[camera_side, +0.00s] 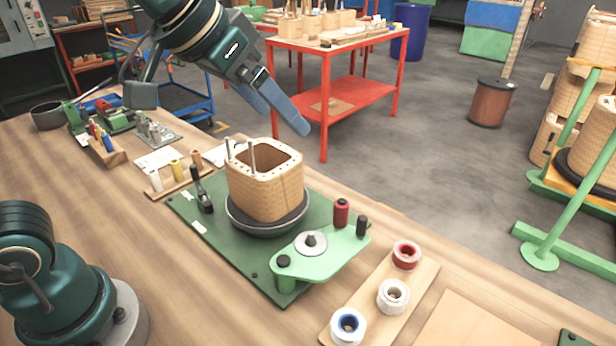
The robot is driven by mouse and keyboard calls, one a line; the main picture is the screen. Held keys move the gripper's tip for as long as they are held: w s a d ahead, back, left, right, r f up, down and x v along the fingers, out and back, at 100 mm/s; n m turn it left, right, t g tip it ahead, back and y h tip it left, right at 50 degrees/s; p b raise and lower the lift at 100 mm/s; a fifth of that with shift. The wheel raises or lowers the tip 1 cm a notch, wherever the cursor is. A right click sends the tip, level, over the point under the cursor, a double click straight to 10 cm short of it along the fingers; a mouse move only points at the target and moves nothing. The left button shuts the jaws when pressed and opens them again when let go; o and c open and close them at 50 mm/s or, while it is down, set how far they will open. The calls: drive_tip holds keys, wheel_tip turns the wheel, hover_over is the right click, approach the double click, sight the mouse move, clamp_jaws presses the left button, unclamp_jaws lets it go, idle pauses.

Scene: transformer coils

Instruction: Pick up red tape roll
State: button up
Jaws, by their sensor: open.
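The red tape roll (407,254) sits at the far end of a small wooden board (372,318) on the right side of the bench. It is a white-edged ring with a red inside, and nothing covers it. A white tape roll (393,295) and a blue tape roll (348,326) stand in line with it on the same board, nearer the camera. My gripper (288,121) is high above the bench, up and to the left of the red roll and well apart from it. Its blue-grey fingers point down to the right, open, with nothing visible between them.
A square wooden coil form (265,180) stands on a dark round base on a green plate (190,215), below my gripper. A green bracket (325,258) with a red spool (341,212) and black knobs lies between it and the rolls.

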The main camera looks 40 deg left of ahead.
drive_tip(key=w+d+f+m, duration=0.1)
drive_tip(key=w+d+f, duration=0.2)
drive_tip(key=w+d, duration=0.35)
drive_tip(key=m+g+h, duration=0.1)
drive_tip(key=m+g, duration=0.1)
hover_over(406, 245)
drive_tip(key=s+a, duration=0.2)
drive_tip(key=a, duration=0.1)
wheel_tip(406, 245, down, 8)
drive_tip(key=shift+m+g, duration=0.3)
drive_tip(key=shift+g, duration=0.4)
drive_tip(key=d+f, duration=0.1)
drive_tip(key=f, duration=0.3)
drive_tip(key=s+d+f, duration=0.1)
drive_tip(key=f, duration=0.2)
drive_tip(key=shift+s+d, duration=0.1)
drive_tip(key=shift+d, duration=0.2)
drive_tip(key=shift+d+f, duration=0.15)
drive_tip(key=shift+f, duration=0.1)
drive_tip(key=shift+x, duration=2.15)
drive_tip(key=shift+c, duration=0.3)
drive_tip(key=shift+r, duration=0.1)
clamp_jaws()
drive_tip(key=shift+r, duration=0.15)
